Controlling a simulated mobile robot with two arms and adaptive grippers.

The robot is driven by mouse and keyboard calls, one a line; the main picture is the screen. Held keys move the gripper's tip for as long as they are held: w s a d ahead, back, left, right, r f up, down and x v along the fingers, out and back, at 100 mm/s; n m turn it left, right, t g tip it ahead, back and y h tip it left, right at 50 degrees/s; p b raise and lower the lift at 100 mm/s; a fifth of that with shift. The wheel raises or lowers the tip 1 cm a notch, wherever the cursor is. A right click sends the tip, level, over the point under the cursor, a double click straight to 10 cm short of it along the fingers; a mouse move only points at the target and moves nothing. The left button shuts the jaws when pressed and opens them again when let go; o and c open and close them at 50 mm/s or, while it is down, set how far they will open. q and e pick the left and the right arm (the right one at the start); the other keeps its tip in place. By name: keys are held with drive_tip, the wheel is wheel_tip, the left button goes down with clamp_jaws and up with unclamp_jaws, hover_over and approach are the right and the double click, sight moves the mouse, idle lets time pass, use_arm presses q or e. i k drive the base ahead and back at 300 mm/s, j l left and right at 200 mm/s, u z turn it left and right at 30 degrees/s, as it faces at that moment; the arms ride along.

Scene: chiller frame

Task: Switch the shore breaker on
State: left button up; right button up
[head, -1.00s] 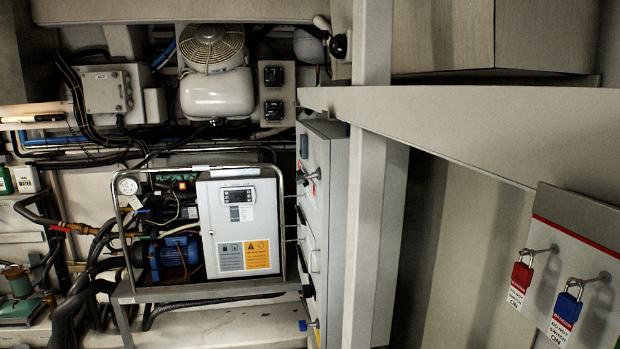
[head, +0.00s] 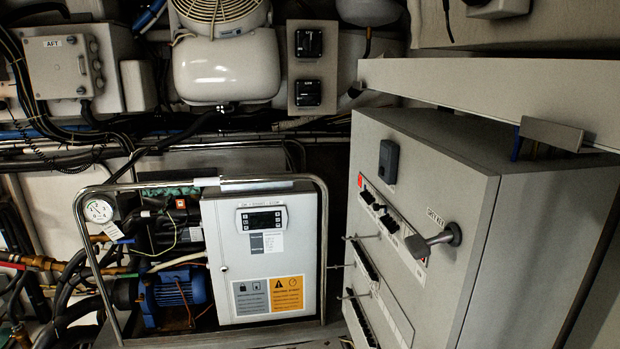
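A grey electrical cabinet (head: 455,165) stands at the right of the head view, its front face seen at an angle. A grey lever handle (head: 435,241) sticks out from that face, with a small label above it that I cannot read surely. Several small black switches (head: 378,208) sit in a row to the left of the lever. I cannot tell which of these is the shore breaker, or whether it is on or off. Neither of my grippers is in view.
A chiller unit with a white control box (head: 262,250) and a tubular metal frame (head: 325,230) stands left of the cabinet. Thin rods (head: 360,237) stick out from the cabinet face. A beige beam (head: 490,95) runs above the cabinet. A two-switch box (head: 306,68) hangs on the back wall.

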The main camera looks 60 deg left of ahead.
sight(365, 198)
drive_tip(key=j+u, duration=0.1)
drive_tip(key=j, duration=0.45)
drive_tip(key=i+j, duration=0.15)
drive_tip(key=j, duration=0.35)
drive_tip(key=j+u, duration=0.15)
drive_tip(key=j, duration=0.4)
drive_tip(key=i+j+u, duration=0.1)
drive_tip(key=j, duration=0.45)
drive_tip(key=i+j, duration=0.15)
drive_tip(key=j, duration=0.35)
drive_tip(key=u, duration=0.05)
